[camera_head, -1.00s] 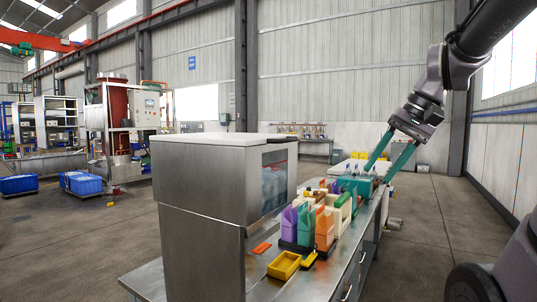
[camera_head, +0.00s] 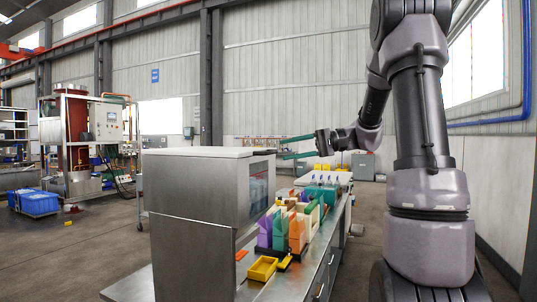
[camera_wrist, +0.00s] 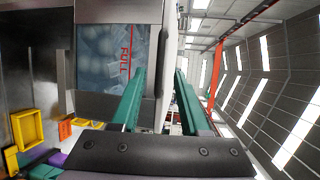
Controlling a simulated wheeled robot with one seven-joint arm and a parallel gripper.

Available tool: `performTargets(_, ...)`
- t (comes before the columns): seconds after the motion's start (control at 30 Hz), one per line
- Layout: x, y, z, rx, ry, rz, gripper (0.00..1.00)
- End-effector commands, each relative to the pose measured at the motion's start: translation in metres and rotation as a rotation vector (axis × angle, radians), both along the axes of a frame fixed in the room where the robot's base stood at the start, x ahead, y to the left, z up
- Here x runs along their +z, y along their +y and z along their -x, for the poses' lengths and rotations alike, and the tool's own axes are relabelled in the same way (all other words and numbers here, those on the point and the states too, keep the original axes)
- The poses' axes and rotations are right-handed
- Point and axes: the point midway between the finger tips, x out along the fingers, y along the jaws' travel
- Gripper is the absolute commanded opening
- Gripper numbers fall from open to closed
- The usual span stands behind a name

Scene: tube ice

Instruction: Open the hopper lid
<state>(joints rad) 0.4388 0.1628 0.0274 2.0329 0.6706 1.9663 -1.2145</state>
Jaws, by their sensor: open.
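The hopper is a steel cabinet (camera_head: 195,190) with a flat white lid (camera_head: 205,151), which lies shut on top. A window (camera_head: 259,187) in its side shows ice; the wrist view shows the window (camera_wrist: 100,50) close up, with a red FULL mark. A dark handle (camera_wrist: 163,62) runs along the lid's edge in the wrist view. My gripper (camera_head: 282,148) is open and empty at lid height, its teal fingers pointing left at the lid's right edge. In the wrist view the gripper (camera_wrist: 160,70) has one finger on each side of the handle; contact cannot be told.
A steel workbench (camera_head: 322,262) carries orange, purple and cream holders (camera_head: 297,232), a yellow tray (camera_head: 262,268) and a teal box (camera_head: 320,194) below my gripper. A blue crate (camera_head: 38,203) sits on the floor at left. The air above the lid is clear.

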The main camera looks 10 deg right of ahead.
Motion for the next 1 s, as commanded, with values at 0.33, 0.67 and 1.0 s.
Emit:
performTargets(0.33, -0.01, 0.052, -0.012, 0.001, 0.0, 0.001, 0.45)
performTargets(0.67, -0.011, 0.06, -0.014, -0.001, 0.001, 0.001, 0.45)
performTargets(1.0, -0.013, 0.059, -0.013, 0.0, 0.003, 0.004, 0.0)
